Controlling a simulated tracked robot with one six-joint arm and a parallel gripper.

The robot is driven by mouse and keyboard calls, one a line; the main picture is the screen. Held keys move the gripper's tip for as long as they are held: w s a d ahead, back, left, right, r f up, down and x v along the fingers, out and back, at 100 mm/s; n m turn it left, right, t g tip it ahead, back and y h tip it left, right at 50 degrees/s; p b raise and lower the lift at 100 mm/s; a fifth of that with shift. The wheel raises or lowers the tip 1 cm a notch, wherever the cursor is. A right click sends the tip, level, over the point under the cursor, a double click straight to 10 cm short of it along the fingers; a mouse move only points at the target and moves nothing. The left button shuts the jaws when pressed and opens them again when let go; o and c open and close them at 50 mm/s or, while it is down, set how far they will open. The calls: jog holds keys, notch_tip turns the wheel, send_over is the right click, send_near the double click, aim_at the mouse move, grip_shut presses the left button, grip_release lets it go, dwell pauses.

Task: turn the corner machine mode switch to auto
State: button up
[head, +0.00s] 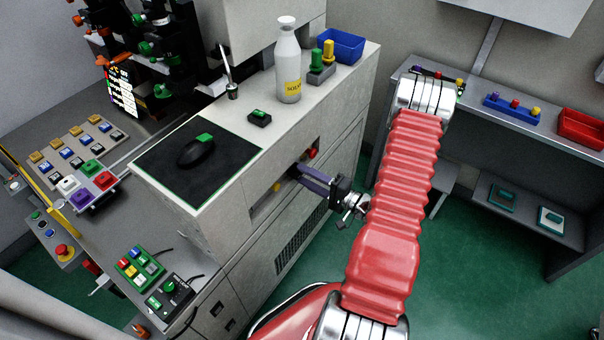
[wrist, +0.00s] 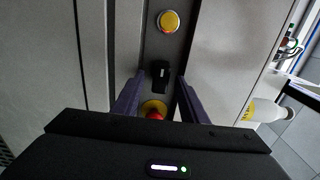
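The mode switch (wrist: 160,73) is a black rotary knob on a dark strip panel (wrist: 178,35) in the wrist view. My gripper (wrist: 160,78) is open, with one purple finger on each side of the switch's lower part. I cannot tell whether either finger touches the knob. In the head view my gripper (head: 298,172) reaches the side panel of the white machine and hides the switch. The switch's setting and any labels are not readable.
In the wrist view, a yellow round button (wrist: 169,21) sits above the switch, and a red emergency button (wrist: 155,116) on yellow lies below it, between my fingers. The machine top (head: 240,125) holds a mouse pad (head: 168,187) and a bottle (head: 288,65).

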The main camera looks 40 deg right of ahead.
jog(key=shift+x, duration=1)
jog(key=shift+c, duration=0.4)
grip_shut()
